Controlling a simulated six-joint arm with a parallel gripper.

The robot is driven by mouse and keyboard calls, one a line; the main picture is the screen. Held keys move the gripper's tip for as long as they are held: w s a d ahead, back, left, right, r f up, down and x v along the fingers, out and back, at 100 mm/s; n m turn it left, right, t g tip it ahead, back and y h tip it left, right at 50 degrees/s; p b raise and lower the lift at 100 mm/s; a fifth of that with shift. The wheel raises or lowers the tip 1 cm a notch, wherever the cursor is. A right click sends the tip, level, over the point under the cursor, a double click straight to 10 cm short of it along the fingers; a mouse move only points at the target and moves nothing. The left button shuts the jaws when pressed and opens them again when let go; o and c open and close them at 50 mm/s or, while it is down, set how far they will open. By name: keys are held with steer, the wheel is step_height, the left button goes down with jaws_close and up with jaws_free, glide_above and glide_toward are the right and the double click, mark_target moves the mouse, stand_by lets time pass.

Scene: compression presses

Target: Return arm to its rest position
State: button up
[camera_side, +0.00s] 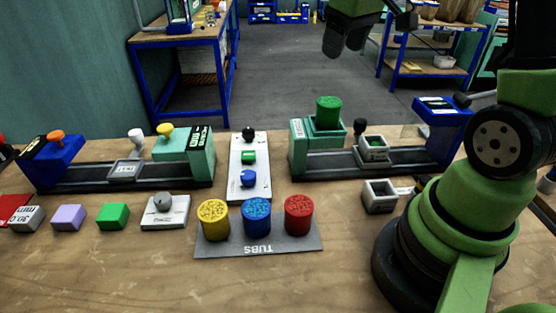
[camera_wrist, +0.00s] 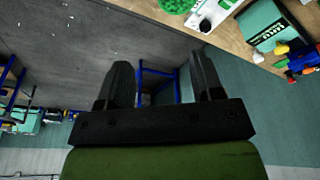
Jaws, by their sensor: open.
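My gripper (camera_side: 346,42) hangs raised at the top of the side view, well above and behind the bench. Its two dark fingers are apart with nothing between them; the wrist view shows the same gap at the gripper (camera_wrist: 160,72), with floor and a distant blue frame beyond. My green arm rises from its base at the right of the side view. A green tub (camera_side: 328,110) stands on the right press (camera_side: 318,145), clear of my gripper. It seems to show at the top of the wrist view too (camera_wrist: 175,5).
Yellow (camera_side: 214,220), blue (camera_side: 257,216) and red (camera_side: 298,214) tubs stand on the grey TUBS mat (camera_side: 258,248). Space around my gripper looks clear.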

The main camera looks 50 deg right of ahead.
steer(key=s+a+r+m+t+y, duration=0.1)
steer(key=s+a+r+t, duration=0.1)
steer(key=s+a, duration=0.5)
steer(key=s+a+r+m+t+y, duration=0.1)
steer(key=s+a+r+t, duration=0.1)
steer(key=s+a, duration=0.4)
steer(key=shift+s+a+r+y, duration=0.35)
steer(key=shift+a+r, duration=0.3)
steer(key=shift+a, duration=1.2)
